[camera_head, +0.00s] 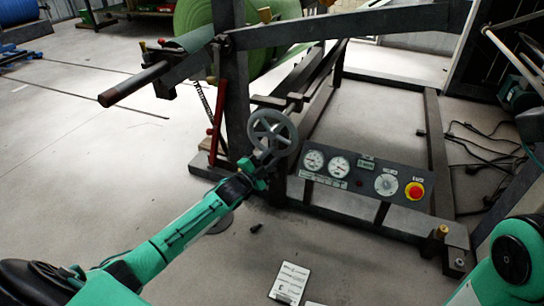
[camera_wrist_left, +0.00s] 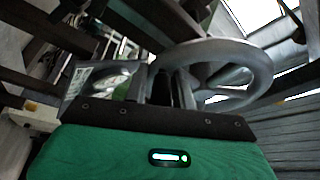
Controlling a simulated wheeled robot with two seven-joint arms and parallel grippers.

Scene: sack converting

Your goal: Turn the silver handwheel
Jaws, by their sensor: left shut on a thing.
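The silver handwheel (camera_head: 272,132) is a spoked grey wheel mounted on the dark machine frame, near the middle of the head view. Its rim (camera_wrist_left: 262,70) fills the upper right of the left wrist view. My left arm reaches up from the lower left, and my left gripper (camera_head: 264,160) is shut on the lower left part of the handwheel's rim. The fingertips are small and partly hidden in the head view. My right arm shows at the lower right, but its gripper is out of view.
A control panel (camera_head: 363,175) with dials and a red emergency button (camera_head: 414,191) stands just right of the wheel. A red lever (camera_head: 216,125) is on the left. A large green roll (camera_head: 285,12) is behind. A white sheet (camera_head: 289,283) lies on open floor in front.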

